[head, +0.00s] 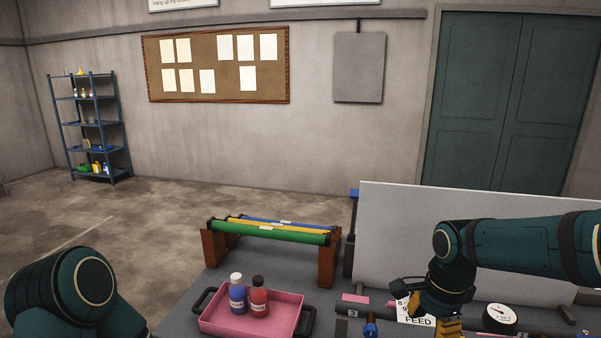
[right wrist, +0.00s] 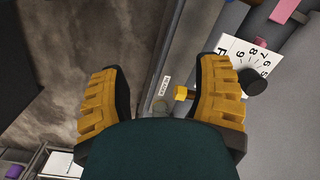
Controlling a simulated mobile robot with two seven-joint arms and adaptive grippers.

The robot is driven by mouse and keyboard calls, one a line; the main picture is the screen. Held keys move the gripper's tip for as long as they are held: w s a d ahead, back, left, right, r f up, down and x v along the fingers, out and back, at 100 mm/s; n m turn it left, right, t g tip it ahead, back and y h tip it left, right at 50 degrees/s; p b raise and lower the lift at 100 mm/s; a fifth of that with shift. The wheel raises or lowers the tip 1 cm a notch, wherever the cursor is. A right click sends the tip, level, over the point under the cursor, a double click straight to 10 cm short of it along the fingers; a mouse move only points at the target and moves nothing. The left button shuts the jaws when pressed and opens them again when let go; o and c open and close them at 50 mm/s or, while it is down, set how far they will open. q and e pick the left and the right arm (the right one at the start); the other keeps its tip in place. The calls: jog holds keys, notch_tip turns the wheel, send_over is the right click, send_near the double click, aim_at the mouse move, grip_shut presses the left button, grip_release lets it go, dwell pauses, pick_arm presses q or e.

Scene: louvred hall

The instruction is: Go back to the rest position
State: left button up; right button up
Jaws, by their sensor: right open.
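My right gripper (head: 449,328) is at the lower right of the head view, over the work table (head: 190,300), beside a white card marked "FEED" (head: 418,321). The right wrist view shows its two yellow fingers (right wrist: 160,95) wide apart with nothing between them in their grip. A small yellow knob (right wrist: 183,93) shows by the inner side of the right-hand finger; I cannot tell whether they touch. Of my left arm only a dark green joint shows at the lower left of the head view; its gripper is out of view.
A pink tray (head: 285,327) holds a blue and a red bottle (head: 259,297). Behind it a wooden rack (head: 327,262) carries green, yellow and blue rolls. A grey upright panel (head: 400,225) stands behind my right arm. A round gauge (head: 500,318) lies right of the gripper.

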jog(key=w+a+f+n+y, duration=0.1)
jog(key=w+a+f+n, duration=0.2)
jog(key=f, duration=0.8)
pick_arm(q)
jog(key=f+b, duration=0.4)
jog(key=f, duration=0.1)
jog(key=shift+w+d+f, duration=0.15)
jog(key=shift+w+f, duration=0.05)
jog(key=shift+f, duration=0.05)
pick_arm(e)
jog(key=s+a+f+n, duration=0.3)
jog(key=s+f, duration=0.1)
jog(key=f, duration=0.4)
jog(key=s+a+f+n+t+y, duration=0.1)
jog(key=s+a+f+n, duration=0.3)
jog(key=f, duration=0.4)
jog(key=s+a+f+n+y, duration=0.1)
jog(key=s+a+f+n, duration=0.2)
jog(key=s+f, duration=0.2)
notch_tip(320, 180, down, 4)
jog(key=shift+a+r+n+t, duration=0.25)
jog(key=shift+a+n+t, duration=0.05)
jog(key=shift+a+n, duration=0.1)
